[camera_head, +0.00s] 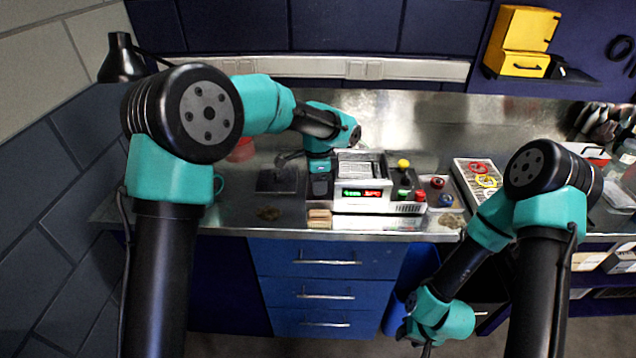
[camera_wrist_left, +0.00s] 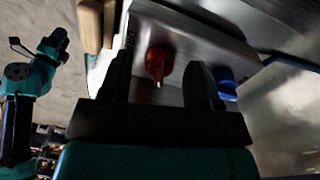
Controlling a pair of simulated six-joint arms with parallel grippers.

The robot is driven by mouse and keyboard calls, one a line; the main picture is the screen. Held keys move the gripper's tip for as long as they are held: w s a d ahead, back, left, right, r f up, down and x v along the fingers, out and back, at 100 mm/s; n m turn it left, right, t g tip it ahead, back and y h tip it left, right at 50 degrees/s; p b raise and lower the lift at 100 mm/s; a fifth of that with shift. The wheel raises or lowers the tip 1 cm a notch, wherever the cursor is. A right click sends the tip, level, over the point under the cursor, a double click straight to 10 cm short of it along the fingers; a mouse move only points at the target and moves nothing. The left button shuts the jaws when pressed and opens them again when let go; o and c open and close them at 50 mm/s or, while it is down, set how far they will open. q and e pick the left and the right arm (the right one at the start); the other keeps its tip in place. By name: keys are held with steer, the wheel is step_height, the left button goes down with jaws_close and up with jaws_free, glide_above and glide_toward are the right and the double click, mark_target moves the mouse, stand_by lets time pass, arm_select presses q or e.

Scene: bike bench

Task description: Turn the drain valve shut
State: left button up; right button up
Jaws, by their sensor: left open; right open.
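The light grey device (camera_head: 372,205) with small displays stands on the steel bench. In the left wrist view, a red valve handle (camera_wrist_left: 158,62) and a blue one (camera_wrist_left: 226,82) sit on a grey metal face. My right gripper (camera_head: 418,342) is low in front of the drawers, small and partly cut off.
Wooden blocks (camera_head: 320,217) lie at the bench's front edge by the device. A yellow knob (camera_head: 403,165) tops the device's right part. A tray with coloured rings (camera_head: 478,180) is to the right. Blue drawers (camera_head: 328,290) are below.

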arm_select(q)
steer(key=shift+f, duration=0.35)
steer(key=shift+c, duration=0.2)
steer(key=c, duration=0.9)
steer(key=shift+n, duration=0.3)
steer(key=n, duration=0.9)
steer(key=shift+s+n, duration=0.1)
steer(key=shift+n, duration=2.2)
steer(key=shift+f+t, duration=0.1)
steer(key=shift+t, duration=0.2)
